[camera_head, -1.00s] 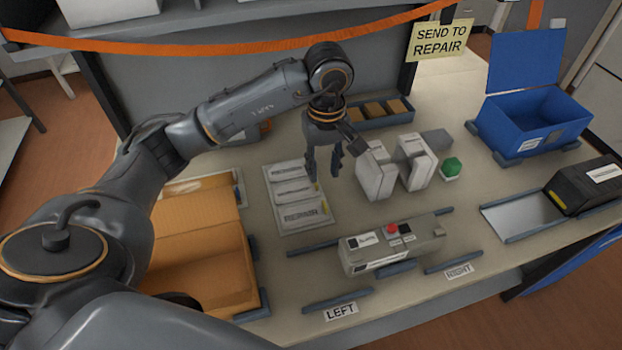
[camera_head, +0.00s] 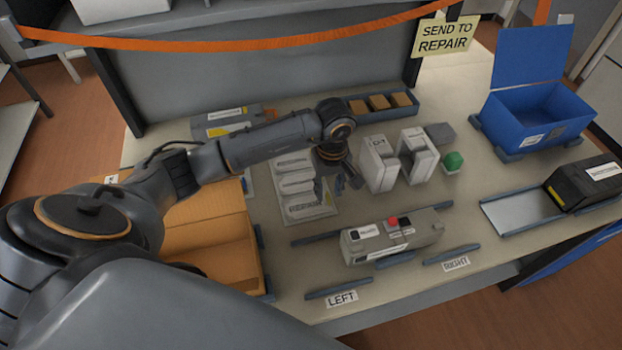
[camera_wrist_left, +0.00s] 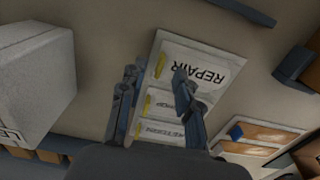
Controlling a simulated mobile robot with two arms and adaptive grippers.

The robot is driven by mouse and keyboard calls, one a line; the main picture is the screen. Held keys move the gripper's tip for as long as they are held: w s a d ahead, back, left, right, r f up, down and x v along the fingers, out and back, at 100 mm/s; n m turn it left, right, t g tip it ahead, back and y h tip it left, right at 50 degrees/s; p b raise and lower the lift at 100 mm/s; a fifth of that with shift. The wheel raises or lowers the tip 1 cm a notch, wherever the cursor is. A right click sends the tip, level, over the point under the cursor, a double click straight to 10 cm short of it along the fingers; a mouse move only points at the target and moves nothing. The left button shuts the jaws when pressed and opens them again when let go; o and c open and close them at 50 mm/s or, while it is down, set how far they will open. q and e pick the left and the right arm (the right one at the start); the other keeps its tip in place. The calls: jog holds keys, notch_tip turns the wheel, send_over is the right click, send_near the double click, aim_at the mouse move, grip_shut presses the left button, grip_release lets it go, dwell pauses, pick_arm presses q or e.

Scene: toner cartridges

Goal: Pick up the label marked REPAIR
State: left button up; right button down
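The REPAIR label (camera_head: 309,209) is a white card at the near end of a pale holder (camera_head: 330,207) on the table, in front of other labels. In the left wrist view, the REPAIR label (camera_wrist_left: 206,72) shows upside down with a yellow tab on its left. My left gripper (camera_head: 346,178) is low, just right of the labels. In the left wrist view, the fingers of my left gripper (camera_wrist_left: 155,92) are apart with nothing held between them. One finger overlaps the REPAIR label's edge in that view; I cannot tell whether it touches. My right gripper is not in view.
White boxes (camera_head: 379,165) stand close right of my left gripper. A grey cartridge (camera_head: 395,234) lies in front. An open cardboard box (camera_head: 205,225) is left, a blue bin (camera_head: 535,115) back right, and a black cartridge (camera_head: 585,184) right.

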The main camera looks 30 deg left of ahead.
pick_arm(q)
jog(key=shift+f, duration=1)
grip_shut()
jog(key=shift+r, duration=0.15)
